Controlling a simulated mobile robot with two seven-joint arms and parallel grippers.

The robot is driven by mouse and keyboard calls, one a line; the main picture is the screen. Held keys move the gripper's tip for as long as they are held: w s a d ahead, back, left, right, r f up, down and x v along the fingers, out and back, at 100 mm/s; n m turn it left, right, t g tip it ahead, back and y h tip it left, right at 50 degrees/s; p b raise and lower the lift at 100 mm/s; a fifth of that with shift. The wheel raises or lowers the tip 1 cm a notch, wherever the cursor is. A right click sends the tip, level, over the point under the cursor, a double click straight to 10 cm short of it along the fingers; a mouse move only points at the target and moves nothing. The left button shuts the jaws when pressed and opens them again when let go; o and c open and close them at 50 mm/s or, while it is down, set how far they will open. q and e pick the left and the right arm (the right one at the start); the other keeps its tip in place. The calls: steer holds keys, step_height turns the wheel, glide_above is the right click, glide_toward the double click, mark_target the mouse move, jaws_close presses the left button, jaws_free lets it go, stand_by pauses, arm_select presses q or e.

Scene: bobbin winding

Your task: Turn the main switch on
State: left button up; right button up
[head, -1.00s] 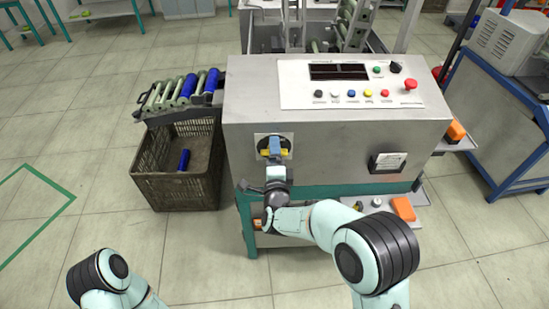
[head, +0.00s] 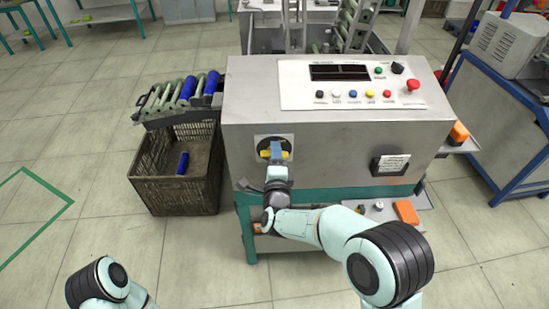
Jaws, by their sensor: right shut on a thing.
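The main switch (head: 265,154) is a yellow handle on a pale square plate, on the front face of the grey machine (head: 330,140) near its left side. Yellow shows on both sides of my gripper, so the handle looks roughly level; its middle is hidden. My right gripper (head: 276,149) has its blue fingertips at the switch and is shut on its handle. My right arm reaches up to it from the lower right. Part of my left arm shows at the bottom left; its gripper is out of view.
On top of the machine is a panel (head: 295,98) with coloured buttons and a red mushroom button (head: 413,84). A dark crate (head: 172,194) with a blue bobbin (head: 183,161) stands at left, under a rack of bobbins (head: 187,88). The floor at left is open.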

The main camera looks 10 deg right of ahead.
steer(key=shift+f+m+b, duration=0.35)
steer(key=shift+m+b, duration=0.95)
steer(key=shift+b, duration=0.75)
